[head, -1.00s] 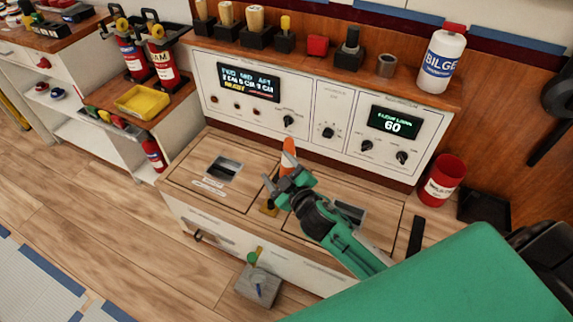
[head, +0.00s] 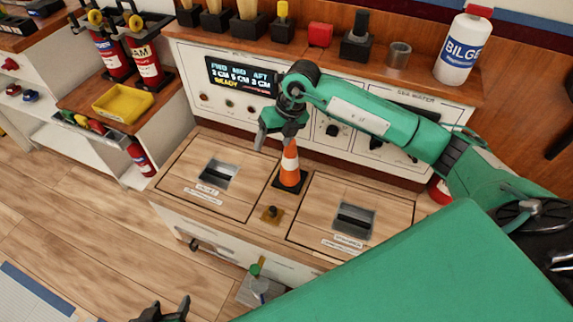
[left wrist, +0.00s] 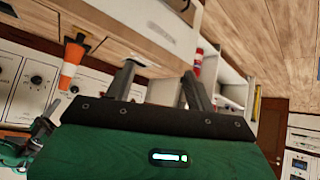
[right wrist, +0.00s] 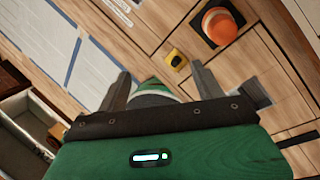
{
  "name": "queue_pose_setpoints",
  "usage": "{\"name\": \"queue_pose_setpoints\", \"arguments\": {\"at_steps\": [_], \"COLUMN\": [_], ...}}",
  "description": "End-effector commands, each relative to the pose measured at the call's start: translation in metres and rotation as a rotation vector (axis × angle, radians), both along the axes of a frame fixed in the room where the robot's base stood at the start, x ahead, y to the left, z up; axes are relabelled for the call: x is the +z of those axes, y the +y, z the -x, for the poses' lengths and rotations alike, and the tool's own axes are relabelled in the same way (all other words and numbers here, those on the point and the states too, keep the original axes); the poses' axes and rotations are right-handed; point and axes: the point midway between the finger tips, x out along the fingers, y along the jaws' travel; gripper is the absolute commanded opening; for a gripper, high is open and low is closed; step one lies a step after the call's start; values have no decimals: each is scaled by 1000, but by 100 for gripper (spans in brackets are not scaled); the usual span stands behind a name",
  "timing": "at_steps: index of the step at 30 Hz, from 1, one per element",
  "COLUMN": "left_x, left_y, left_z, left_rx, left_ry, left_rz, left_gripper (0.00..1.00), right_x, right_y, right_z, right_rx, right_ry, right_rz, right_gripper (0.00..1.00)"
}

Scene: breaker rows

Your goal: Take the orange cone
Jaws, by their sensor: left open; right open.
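The orange cone (head: 290,167) with a white band stands upright on its dark base on the wooden bench top, between two hatch panels. It also shows at the upper left of the left wrist view (left wrist: 72,62) and at the top of the right wrist view (right wrist: 218,26). My right gripper (head: 273,138) is open and empty, just above and left of the cone's tip; in its own wrist view the cone lies outside the jaws, beyond the right finger. My left gripper (head: 165,308) is open and empty, low at the bottom edge of the head view, well away from the cone.
A control panel (head: 215,100) rises behind the bench, with a shelf of handles above it. A small brass knob (head: 271,213) sits in front of the cone. A yellow tray (head: 124,101) and red extinguishers (head: 147,62) stand left. A white BILGE bottle (head: 462,48) stands right.

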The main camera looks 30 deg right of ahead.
Motion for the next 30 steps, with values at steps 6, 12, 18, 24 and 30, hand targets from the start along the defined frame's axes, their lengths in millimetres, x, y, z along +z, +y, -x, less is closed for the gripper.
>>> {"name": "queue_pose_setpoints", "arguments": {"at_steps": [6,12,18,24,30], "left_x": [8,8,8,10,9], "left_y": [-4,-10,-21,-27,-33], "left_z": [0,-2,-6,-8,-9], "left_rx": [-4,-10,-17,-21,-25], "left_ry": [-31,-67,-132,-173,-208], "left_rz": [18,40,76,100,122], "left_gripper": [55,55,55,55,55], "right_x": [12,-8,-48,-69,-89], "right_y": [-64,-73,-73,-73,-69], "right_z": [-10,-13,-19,-23,-23], "right_rx": [-97,-114,-113,-112,-110], "right_ry": [6,14,14,10,13], "right_rz": [264,304,303,301,299], "right_gripper": [68,68,68,68,68]}}
